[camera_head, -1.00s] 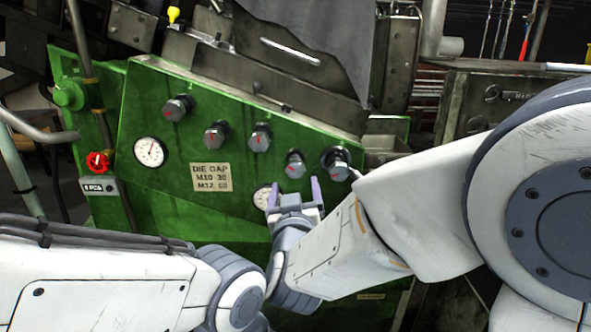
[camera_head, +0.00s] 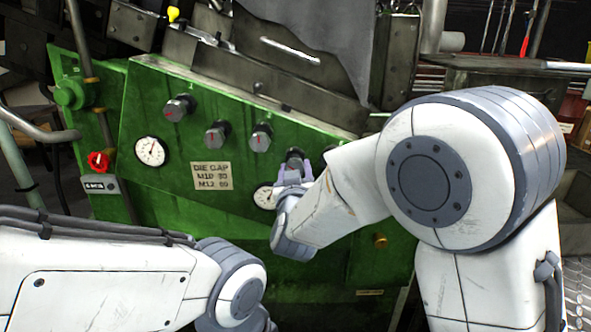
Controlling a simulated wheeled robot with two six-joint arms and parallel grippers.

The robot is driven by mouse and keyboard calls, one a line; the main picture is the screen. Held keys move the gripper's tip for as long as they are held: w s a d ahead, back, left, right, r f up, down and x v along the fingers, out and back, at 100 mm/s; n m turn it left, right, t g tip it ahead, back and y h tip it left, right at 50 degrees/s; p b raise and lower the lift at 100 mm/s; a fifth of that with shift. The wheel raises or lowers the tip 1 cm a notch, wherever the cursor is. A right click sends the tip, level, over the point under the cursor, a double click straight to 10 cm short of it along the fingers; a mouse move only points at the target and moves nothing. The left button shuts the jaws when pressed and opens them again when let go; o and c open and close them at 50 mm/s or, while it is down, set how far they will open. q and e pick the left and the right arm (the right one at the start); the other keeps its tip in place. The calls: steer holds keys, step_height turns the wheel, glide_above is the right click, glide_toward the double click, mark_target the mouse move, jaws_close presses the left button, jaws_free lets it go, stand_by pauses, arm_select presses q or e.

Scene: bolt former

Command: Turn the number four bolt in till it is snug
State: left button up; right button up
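A row of dark, hexagonal bolt heads with red marks runs across the green sloping panel (camera_head: 150,100). Counted from the left, they are the first (camera_head: 179,107), second (camera_head: 217,134), third (camera_head: 261,137) and fourth (camera_head: 295,157). The fifth is hidden behind my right arm. My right gripper (camera_head: 294,170) is at the fourth bolt, with its pale purple fingers apart on either side of the head. I cannot tell whether they touch it. My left arm reaches in at the lower left, but its gripper is out of the picture.
A round gauge (camera_head: 151,151) and a plate lettered DIE GAP (camera_head: 212,176) are on the panel. A second gauge (camera_head: 265,196) lies just left of my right gripper. Dark machine parts rise above the panel.

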jaws_close()
steer(key=shift+f+m+b, duration=0.15)
steer(key=shift+m+b, duration=0.65)
steer(key=shift+b, duration=0.2)
steer(key=m+b, duration=0.4)
steer(key=shift+a+f, duration=0.1)
steer(key=m+b, duration=0.3)
steer(key=shift+r+m+b, duration=0.25)
steer(key=shift+m+b, duration=0.7)
steer(key=shift+m, duration=0.35)
